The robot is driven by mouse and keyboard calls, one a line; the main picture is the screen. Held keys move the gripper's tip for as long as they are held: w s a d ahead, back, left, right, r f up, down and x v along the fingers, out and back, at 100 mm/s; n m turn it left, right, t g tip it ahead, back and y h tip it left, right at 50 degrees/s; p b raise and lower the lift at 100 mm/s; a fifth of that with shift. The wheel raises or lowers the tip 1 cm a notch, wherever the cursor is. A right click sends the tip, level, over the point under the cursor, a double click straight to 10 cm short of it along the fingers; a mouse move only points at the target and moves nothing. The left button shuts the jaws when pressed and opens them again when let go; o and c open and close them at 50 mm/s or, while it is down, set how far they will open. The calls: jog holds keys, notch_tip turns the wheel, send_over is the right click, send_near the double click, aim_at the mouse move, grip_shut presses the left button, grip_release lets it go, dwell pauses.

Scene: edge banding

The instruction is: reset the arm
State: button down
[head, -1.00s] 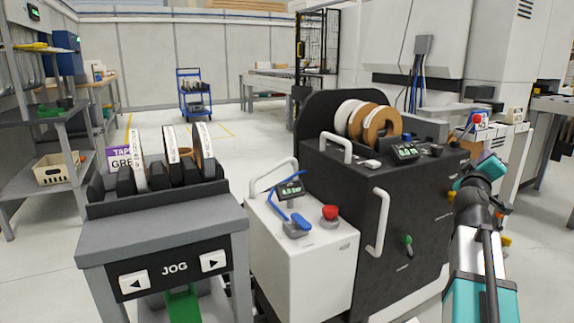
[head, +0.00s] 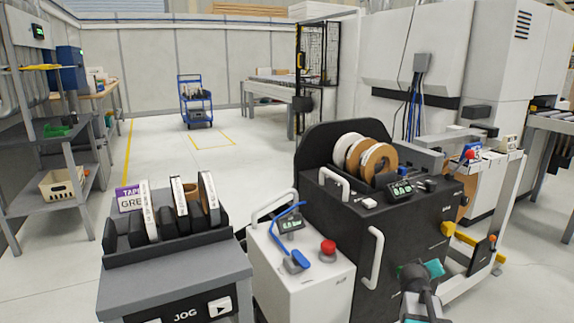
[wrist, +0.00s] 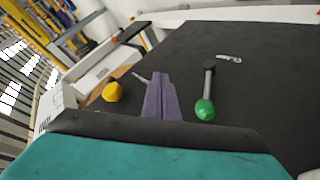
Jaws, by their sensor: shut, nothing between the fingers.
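My gripper (wrist: 160,95) shows in the wrist view as two purple-grey fingers closed together, with nothing between them. It points towards the black front panel of the edge banding machine (wrist: 265,90). A lever with a green knob (wrist: 204,109) is just to the right of the fingers, and a yellow knob (wrist: 112,92) is to the left. I cannot tell whether the fingers touch the panel. In the head view my arm rises from the bottom edge in front of the black machine (head: 337,235), and its teal wrist hides the fingertips and most of the lever.
A white control box (head: 325,285) with a red button (head: 328,247) stands left of the arm. A white vertical handle (head: 373,262) sticks out of the machine near the arm. A tape rack (head: 165,248) stands on the JOG stand at left. Open floor lies behind.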

jog(key=s+a+f+g+y+p, duration=0.4)
jog(key=s+a+f+g+p, duration=0.3)
jog(key=s+a+f+p, duration=0.65)
jog(key=s+a+f+g+y+p, duration=0.1)
jog(key=s+a, duration=0.4)
jog(key=s, duration=0.6)
jog(key=s+a+f+g+y+p, duration=0.1)
jog(key=s+a+f+g+p, duration=0.2)
jog(key=s, duration=0.7)
jog(key=s+a+f+g+y+p, duration=0.1)
jog(key=s+a+f+g+p, duration=0.1)
jog(key=s+a+p, duration=0.3)
jog(key=s+a+g, duration=0.1)
jog(key=s+a, duration=0.2)
jog(key=s, duration=0.3)
jog(key=shift+s+m+y+p, duration=0.35)
jog(key=shift+m+y, duration=0.05)
